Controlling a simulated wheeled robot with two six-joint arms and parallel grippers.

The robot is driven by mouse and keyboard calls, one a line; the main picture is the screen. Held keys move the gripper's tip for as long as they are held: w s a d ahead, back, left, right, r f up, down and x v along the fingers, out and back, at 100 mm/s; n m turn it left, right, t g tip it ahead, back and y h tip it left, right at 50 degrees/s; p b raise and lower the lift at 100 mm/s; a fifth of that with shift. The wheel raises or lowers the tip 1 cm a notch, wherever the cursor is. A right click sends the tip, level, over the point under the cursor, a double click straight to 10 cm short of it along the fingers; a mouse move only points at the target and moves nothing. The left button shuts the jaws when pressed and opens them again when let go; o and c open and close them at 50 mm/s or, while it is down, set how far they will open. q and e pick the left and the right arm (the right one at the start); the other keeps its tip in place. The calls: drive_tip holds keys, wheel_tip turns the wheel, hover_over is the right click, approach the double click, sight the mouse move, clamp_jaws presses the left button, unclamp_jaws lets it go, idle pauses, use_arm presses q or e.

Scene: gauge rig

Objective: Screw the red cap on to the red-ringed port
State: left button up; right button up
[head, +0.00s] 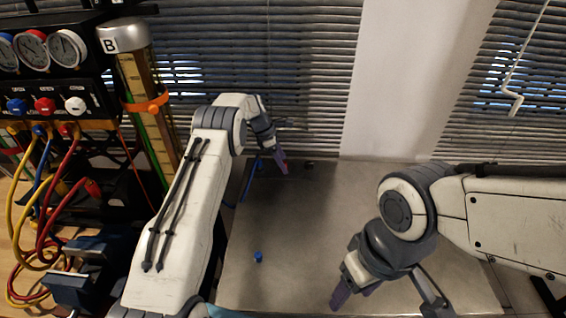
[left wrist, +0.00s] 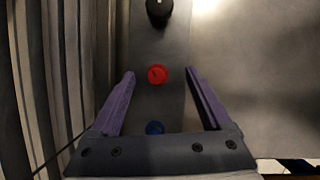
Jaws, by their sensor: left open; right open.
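A round red piece, which looks like the red cap (left wrist: 157,75), lies between the spread fingertips of my left gripper in the left wrist view, with a gap on both sides. In the head view my left gripper (head: 279,163) points down at the back of the table, and only a bit of red shows beside its fingertip. My left gripper is open and empty. My right gripper (head: 352,299) is open and empty above the table's front right. I cannot make out a red-ringed port, nor whether the red piece sits on anything.
A blue piece (left wrist: 154,128) and a black piece (left wrist: 158,10) stand in line with the red one. A small blue cap (head: 258,257) lies on the grey table (head: 310,230). The gauge rig (head: 60,70) with coloured hoses stands left. Blinds rise behind the table.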

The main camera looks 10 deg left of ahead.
use_arm(q)
drive_tip(key=b+v, duration=0.2)
drive_tip(key=v, duration=0.8)
drive_tip(key=s+d+r+m+g+y, duration=0.1)
drive_tip(key=s+d+r+m, duration=0.45)
drive_tip(key=s+d, duration=0.35)
drive_tip(key=s+d+r+m, duration=0.4)
drive_tip(key=s+d+m, duration=0.35)
drive_tip(key=d, duration=0.25)
drive_tip(key=s+d+m+y, duration=0.1)
drive_tip(key=s+d+m, duration=0.2)
drive_tip(key=s+m, duration=0.8)
drive_tip(key=s+a+f+m, duration=0.1)
drive_tip(key=s+a+m, duration=0.1)
drive_tip(key=s, duration=0.7)
drive_tip(key=s+a+f+m+y, duration=0.1)
drive_tip(key=s+a+m, duration=0.1)
drive_tip(key=s, duration=0.8)
drive_tip(key=shift+f+m, duration=0.2)
drive_tip(key=shift+m, duration=0.4)
